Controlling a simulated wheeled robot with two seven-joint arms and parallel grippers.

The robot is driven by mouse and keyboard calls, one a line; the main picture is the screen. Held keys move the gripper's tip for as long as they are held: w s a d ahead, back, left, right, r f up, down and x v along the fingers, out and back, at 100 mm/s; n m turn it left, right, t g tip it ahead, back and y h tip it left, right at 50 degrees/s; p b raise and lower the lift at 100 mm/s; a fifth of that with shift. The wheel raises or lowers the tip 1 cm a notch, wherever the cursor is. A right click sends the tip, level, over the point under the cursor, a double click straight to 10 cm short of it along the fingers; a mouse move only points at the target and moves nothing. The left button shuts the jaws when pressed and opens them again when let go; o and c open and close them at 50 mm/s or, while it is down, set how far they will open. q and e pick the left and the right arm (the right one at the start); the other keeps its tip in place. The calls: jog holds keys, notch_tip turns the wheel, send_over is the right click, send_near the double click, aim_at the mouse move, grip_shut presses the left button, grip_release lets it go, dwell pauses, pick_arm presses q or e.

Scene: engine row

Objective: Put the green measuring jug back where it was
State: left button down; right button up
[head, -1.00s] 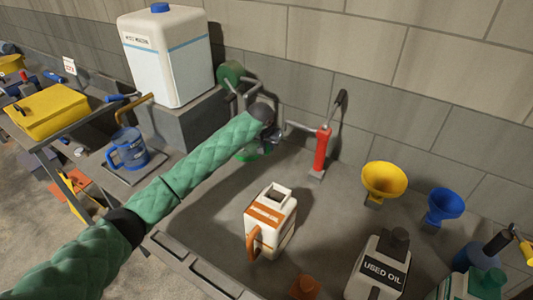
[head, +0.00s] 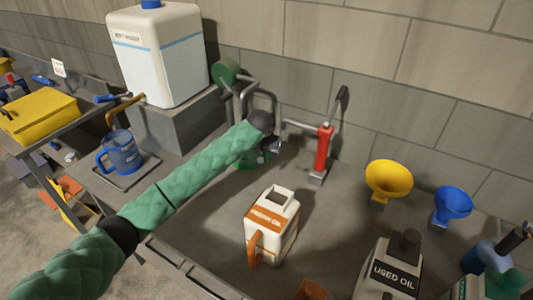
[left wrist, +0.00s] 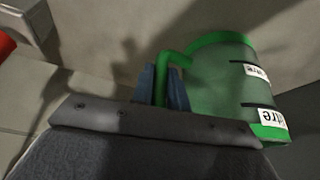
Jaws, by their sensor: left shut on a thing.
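The green measuring jug (head: 252,160) is mostly hidden behind my left forearm in the head view. In the left wrist view the clear green jug (left wrist: 222,80) shows large, with green bands, dark marks and white litre labels. My left gripper (head: 270,148) is at the jug, near the wall side of the grey bench. In the left wrist view its blue-grey fingers (left wrist: 163,86) are shut on the jug's green handle. I cannot tell whether the jug's base touches the bench. My right gripper is not in view.
A white oil jug (head: 270,225) stands in front. A blue jug (head: 125,155) sits on a tray at left. Yellow (head: 388,178) and blue (head: 452,203) funnels stand right.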

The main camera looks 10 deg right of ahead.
pick_arm(q)
jog(key=shift+f, duration=0.1)
jog(key=c, duration=1.4)
grip_release()
jog(key=shift+f, duration=0.1)
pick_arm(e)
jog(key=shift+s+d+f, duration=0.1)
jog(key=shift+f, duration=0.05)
